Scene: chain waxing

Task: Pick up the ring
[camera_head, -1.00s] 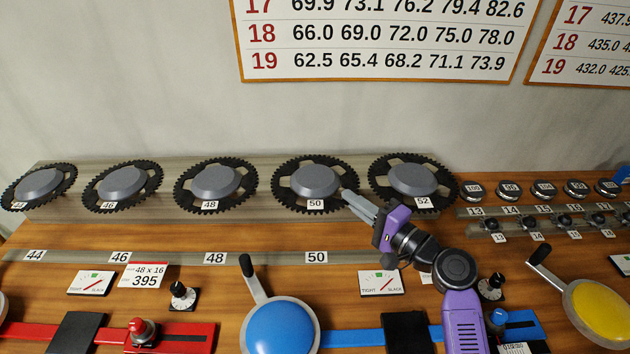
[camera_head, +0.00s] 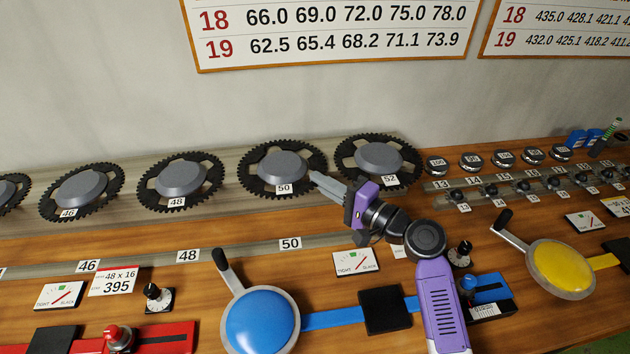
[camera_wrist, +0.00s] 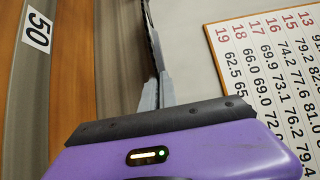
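Several black toothed rings with grey hubs stand along the back rail. The ring labelled 50 (camera_head: 247,180) is in its place in the head view, tilted back on its grey hub (camera_head: 282,167). My gripper (camera_head: 316,178) reaches from the lower right, its grey fingertips at the right edge of that ring. In the wrist view the fingers (camera_wrist: 157,92) lie close together, at the dark edge-on ring (camera_wrist: 154,45). Whether they are closed on its rim or stand slightly apart around it is not clear.
The ring labelled 52 (camera_head: 345,165) stands close to the right of my fingers, the ring labelled 48 (camera_head: 146,190) to the left. A blue round lever (camera_head: 262,320) and a tight/slack gauge (camera_head: 356,263) are on the bench in front. A number chart (camera_head: 330,30) hangs behind.

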